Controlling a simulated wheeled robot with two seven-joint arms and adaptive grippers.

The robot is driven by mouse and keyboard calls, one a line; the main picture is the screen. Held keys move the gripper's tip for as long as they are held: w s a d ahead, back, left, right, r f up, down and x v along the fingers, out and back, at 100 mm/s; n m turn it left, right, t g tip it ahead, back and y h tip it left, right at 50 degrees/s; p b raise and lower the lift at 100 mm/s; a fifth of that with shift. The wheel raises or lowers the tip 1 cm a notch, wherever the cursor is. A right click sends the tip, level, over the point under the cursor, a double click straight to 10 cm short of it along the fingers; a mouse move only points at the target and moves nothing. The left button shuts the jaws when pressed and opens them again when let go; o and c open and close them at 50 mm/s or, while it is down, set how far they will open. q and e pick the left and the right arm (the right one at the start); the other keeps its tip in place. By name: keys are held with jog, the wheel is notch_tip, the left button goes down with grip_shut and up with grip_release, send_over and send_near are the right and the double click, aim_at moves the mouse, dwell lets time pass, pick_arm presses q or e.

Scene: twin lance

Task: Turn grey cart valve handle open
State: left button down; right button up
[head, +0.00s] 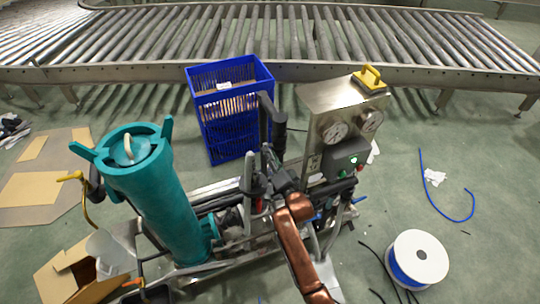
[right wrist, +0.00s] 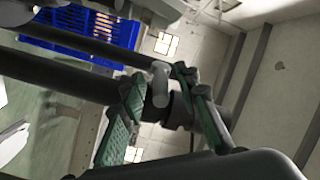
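A cart stands in the middle of the head view, with a teal cylinder (head: 160,205) on its left and pipes beside it. A light grey upright lever (head: 248,172), apparently the valve handle, rises from the pipework. My right gripper (head: 271,172), on a copper-coloured arm, is close to its right. In the right wrist view, the green-padded fingers of my right gripper (right wrist: 163,108) are spread apart. The rounded grey handle end (right wrist: 160,82) shows between them in the picture, with gaps at its sides; contact cannot be told. My left gripper is not in view.
A gauge panel (head: 322,105) with a yellow-handled top stands right of the gripper. A dark pipe (head: 279,130) rises just behind it. A blue crate (head: 228,137) is at the back, before a roller conveyor (head: 290,72). A hose spool (head: 416,259) lies at right.

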grip_shut()
dwell(0.6)
